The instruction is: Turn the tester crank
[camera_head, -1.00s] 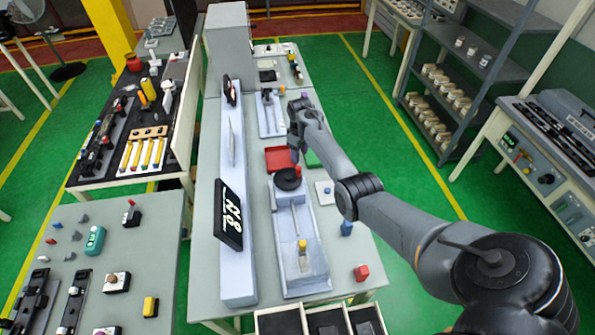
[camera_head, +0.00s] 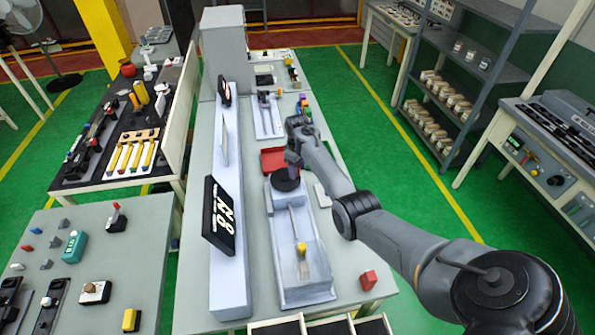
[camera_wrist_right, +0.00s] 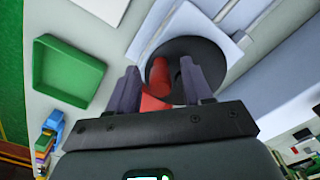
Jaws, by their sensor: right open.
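The tester is a long pale grey fixture (camera_head: 301,262) on the bench, with a black round crank disc (camera_head: 285,180) at its far end. The right wrist view shows the disc (camera_wrist_right: 205,55) with an upright red knob (camera_wrist_right: 158,76) near its edge. My right gripper (camera_head: 291,160) is over the disc's far side. In the wrist view its two fingers (camera_wrist_right: 158,88) are apart, one on each side of the red knob. I cannot tell whether either finger touches it. My left gripper is not in view.
A red tray (camera_head: 272,160) lies just beyond the disc. A green tray (camera_wrist_right: 70,70) shows in the wrist view. A black display (camera_head: 219,216) stands on the ledge to the left. A red block (camera_head: 368,280) sits at the bench's right edge.

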